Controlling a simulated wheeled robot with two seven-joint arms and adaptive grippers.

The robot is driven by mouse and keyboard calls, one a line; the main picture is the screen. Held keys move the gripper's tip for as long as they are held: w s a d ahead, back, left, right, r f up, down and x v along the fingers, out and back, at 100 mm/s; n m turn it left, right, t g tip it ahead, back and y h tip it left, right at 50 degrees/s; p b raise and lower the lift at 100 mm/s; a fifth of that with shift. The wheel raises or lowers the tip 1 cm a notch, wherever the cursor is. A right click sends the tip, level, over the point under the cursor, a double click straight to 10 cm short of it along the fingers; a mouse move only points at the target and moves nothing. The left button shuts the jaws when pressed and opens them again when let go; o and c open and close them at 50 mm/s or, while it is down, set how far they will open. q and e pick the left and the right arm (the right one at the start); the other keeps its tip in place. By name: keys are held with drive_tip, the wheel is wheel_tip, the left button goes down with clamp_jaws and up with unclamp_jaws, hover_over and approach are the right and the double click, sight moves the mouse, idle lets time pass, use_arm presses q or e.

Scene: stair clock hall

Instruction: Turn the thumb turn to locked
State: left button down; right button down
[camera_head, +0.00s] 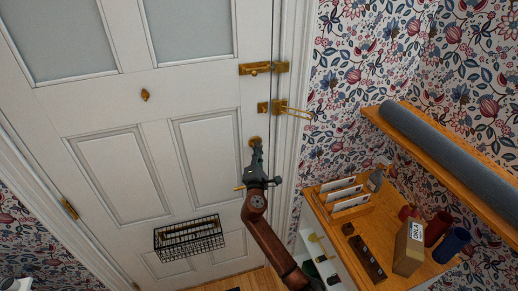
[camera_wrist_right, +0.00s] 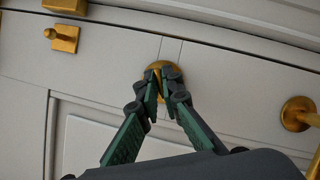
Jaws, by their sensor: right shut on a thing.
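The thumb turn is a small brass piece on a round brass plate (camera_head: 253,139) near the right edge of the white panelled door (camera_head: 155,120). My right gripper (camera_head: 257,148) reaches it from below. In the right wrist view the fingertips (camera_wrist_right: 161,92) are closed together on the turn piece, in front of its brass plate (camera_wrist_right: 170,67). The fingers hide most of the turn piece, so I cannot tell its angle. My left gripper is not in view.
Above on the door are a brass slide bolt (camera_head: 263,68) and a brass swing latch (camera_head: 290,109). A brass handle (camera_wrist_right: 297,113) is at the right in the wrist view. A wire basket (camera_head: 188,238) hangs low on the door. A wooden shelf with a letter rack (camera_head: 348,207) stands right.

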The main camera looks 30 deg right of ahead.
drive_tip(key=m, duration=0.1)
drive_tip(key=m+g+p, duration=0.1)
drive_tip(key=m, duration=0.1)
drive_tip(key=m+p, duration=0.1)
drive_tip(key=m, duration=0.1)
drive_tip(key=shift+a+r+g+y, duration=0.1)
drive_tip(key=shift+r+g+y, duration=0.2)
drive_tip(key=shift+g, duration=0.1)
drive_tip(key=shift+m+p, duration=0.3)
drive_tip(key=c, duration=2.2)
unclamp_jaws()
drive_tip(key=shift+o, duration=0.4)
drive_tip(key=shift+f, duration=0.1)
drive_tip(key=v, duration=1.2)
drive_tip(key=shift+r, duration=0.2)
